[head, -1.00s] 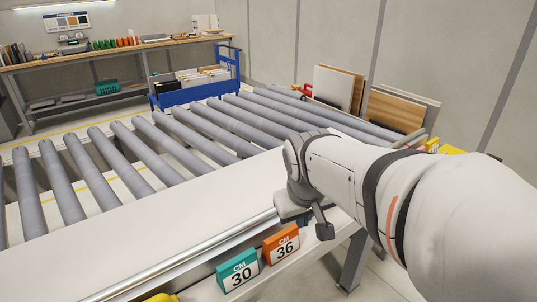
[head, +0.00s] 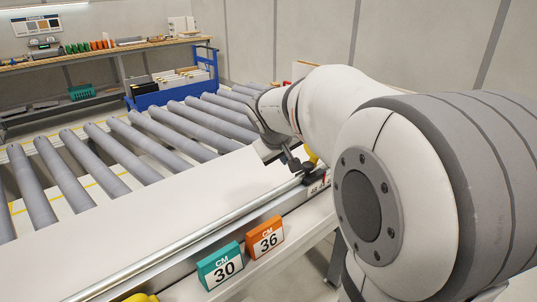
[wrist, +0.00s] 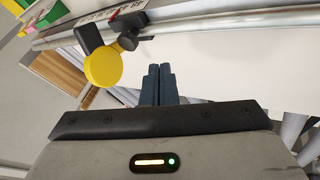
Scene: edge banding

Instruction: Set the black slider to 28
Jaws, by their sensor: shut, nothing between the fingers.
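A black clamp-like piece (wrist: 128,27), likely the black slider, sits on the metal rail in the wrist view. A round yellow knob (wrist: 103,68) with a black arm is beside it. In the head view a dark piece (head: 309,167) and a bit of yellow (head: 312,155) show at the rail's far end, partly behind my arm. My gripper (wrist: 160,70) is shut and empty. In the wrist view its fingertips are right of the yellow knob and below the black piece, seemingly apart from both. The slider's reading cannot be made out.
A teal 30 cm sign (head: 220,265) and an orange 36 cm sign (head: 265,238) stand along the rail's near side. A white panel (head: 130,225) lies behind the rail, with grey rollers (head: 150,138) beyond. A blue cart (head: 172,92) stands farther back.

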